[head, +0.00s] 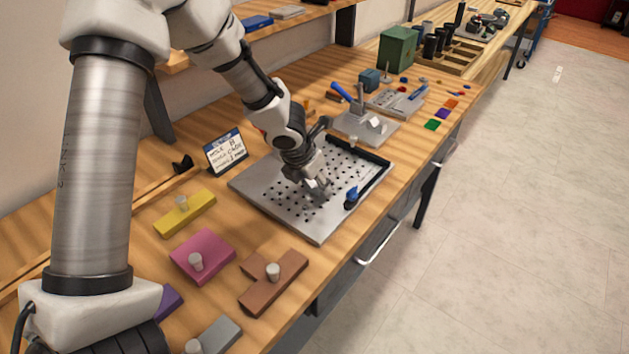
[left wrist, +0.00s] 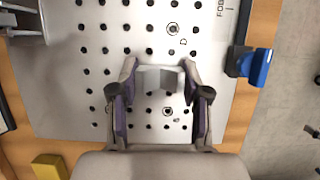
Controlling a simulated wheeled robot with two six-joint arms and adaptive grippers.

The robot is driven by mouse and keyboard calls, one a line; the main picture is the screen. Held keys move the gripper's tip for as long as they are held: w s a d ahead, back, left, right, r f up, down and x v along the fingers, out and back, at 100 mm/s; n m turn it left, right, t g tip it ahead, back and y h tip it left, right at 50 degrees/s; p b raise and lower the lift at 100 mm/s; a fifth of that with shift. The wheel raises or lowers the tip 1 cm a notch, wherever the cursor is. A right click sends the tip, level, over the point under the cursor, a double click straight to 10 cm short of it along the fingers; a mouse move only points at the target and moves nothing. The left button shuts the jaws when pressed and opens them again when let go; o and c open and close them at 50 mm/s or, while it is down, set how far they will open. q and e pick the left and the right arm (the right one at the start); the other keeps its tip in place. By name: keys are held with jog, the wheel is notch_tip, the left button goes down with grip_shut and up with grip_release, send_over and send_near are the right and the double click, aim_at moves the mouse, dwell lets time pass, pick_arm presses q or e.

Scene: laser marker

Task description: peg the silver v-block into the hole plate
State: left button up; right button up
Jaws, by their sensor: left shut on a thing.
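The hole plate (head: 270,196) is a grey metal plate with rows of dark holes, lying on the wooden bench. It fills much of the left wrist view (left wrist: 60,95), where two holes have drawn circles around them. My left gripper (head: 318,190) is over the plate. In the left wrist view my left gripper (left wrist: 160,95) is shut on the silver v-block (left wrist: 158,78), a small grey piece between the two fingers. Whether the block touches the plate cannot be told. My right gripper is not in view.
A black rail edges the plate, with a blue clamp (head: 351,194) on its right side. A sign card (head: 225,152) stands to the left. Yellow (head: 185,213), pink (head: 203,256) and brown (head: 274,281) knobbed pieces lie in front. A vise-like fixture (head: 365,127) stands behind.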

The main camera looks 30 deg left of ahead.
pick_arm(q)
jog(key=shift+f+b, duration=0.3)
jog(key=shift+f, duration=0.05)
jog(key=o, duration=1.2)
jog(key=shift+r, duration=0.15)
jog(key=v, duration=1.1)
jog(key=shift+s+r, duration=0.15)
jog(key=shift+r, duration=0.2)
